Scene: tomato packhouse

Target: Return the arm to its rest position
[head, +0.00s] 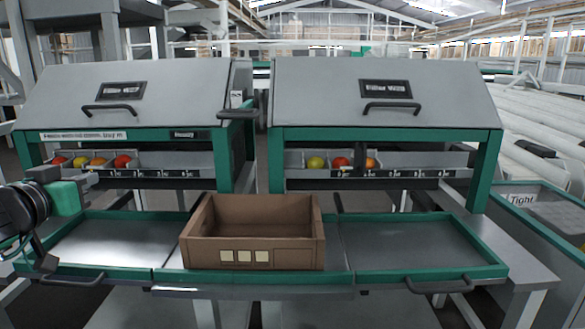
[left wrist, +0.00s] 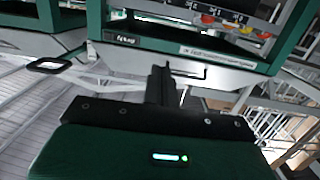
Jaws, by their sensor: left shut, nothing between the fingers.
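My left arm comes in at the left edge of the head view. Its gripper (head: 44,262) hangs by the left end of the green-rimmed tray and holds nothing. In the left wrist view the dark fingers (left wrist: 163,84) are together in front of the green gripper body, with nothing between them. Whether they touch the tray rim I cannot tell. My right gripper is in neither view.
A brown, empty-looking crate (head: 256,255) sits mid-tray. Two grey-lidded cabinets (head: 140,92) (head: 385,92) stand behind, with tomatoes in their channels. The left tray surface (head: 115,243) and right tray surface (head: 415,245) are bare. A bin labelled "Tight" (head: 540,205) stands right.

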